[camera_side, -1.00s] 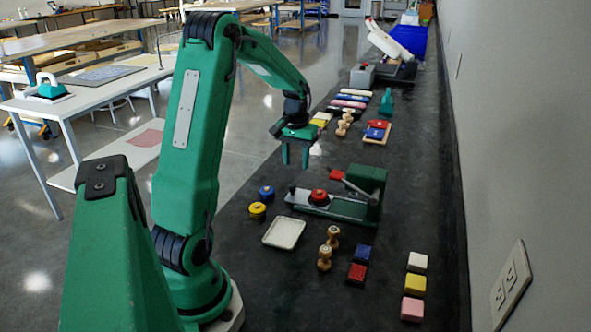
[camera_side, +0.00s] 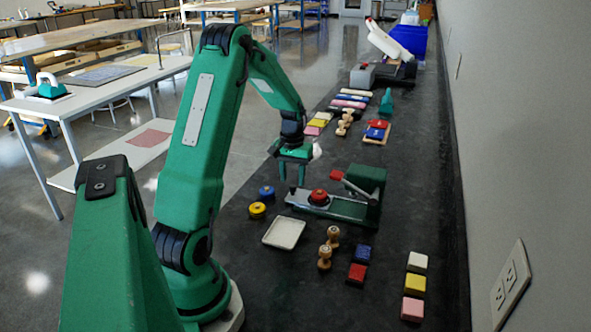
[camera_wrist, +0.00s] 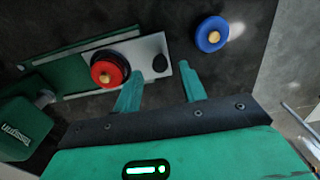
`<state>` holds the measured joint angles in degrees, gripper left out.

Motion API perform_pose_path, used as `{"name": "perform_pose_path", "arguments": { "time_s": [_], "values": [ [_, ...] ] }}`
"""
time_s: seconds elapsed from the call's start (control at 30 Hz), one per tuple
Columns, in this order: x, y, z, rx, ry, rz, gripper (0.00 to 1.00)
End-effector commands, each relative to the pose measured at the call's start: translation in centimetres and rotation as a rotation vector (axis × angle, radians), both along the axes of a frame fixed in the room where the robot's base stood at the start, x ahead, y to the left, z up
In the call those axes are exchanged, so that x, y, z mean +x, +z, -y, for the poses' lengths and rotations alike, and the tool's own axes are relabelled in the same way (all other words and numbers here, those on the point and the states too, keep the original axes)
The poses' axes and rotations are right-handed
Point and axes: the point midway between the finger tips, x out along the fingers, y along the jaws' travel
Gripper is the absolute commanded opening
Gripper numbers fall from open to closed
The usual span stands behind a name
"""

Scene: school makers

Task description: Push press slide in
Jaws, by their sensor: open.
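The press (camera_side: 368,185) is a dark green machine with a red-knobbed lever, standing on the dark bench. Its pale metal slide (camera_side: 301,196) sticks out to the left of the press body and carries a red round piece (camera_side: 319,196). In the wrist view the slide (camera_wrist: 148,52) ends near a black oval knob (camera_wrist: 160,63), with the red piece (camera_wrist: 109,69) farther in. My gripper (camera_side: 291,184) is open and empty, above and close to the outer end of the slide. In the wrist view its two fingers (camera_wrist: 161,93) point toward the slide's end; contact cannot be told.
A blue round piece (camera_side: 266,192) and a yellow one (camera_side: 257,210) lie left of the slide. A white tray (camera_side: 284,233), wooden stamps (camera_side: 325,257) and coloured blocks (camera_side: 357,274) lie nearer. More blocks and stamps lie beyond the press.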

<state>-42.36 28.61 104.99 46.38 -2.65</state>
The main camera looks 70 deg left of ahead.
Motion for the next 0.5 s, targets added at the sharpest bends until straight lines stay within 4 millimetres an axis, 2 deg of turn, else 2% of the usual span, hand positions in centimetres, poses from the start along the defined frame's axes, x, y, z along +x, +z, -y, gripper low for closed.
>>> {"name": "perform_pose_path", "arguments": {
  "time_s": [0.2, 0.5],
  "values": [
    [0.0, -2.2, 0.0, -0.002, 0.0, -0.002, 0.41],
    [0.0, -2.7, 0.0, 0.0, 0.0, 0.0, 0.41]
  ]
}}
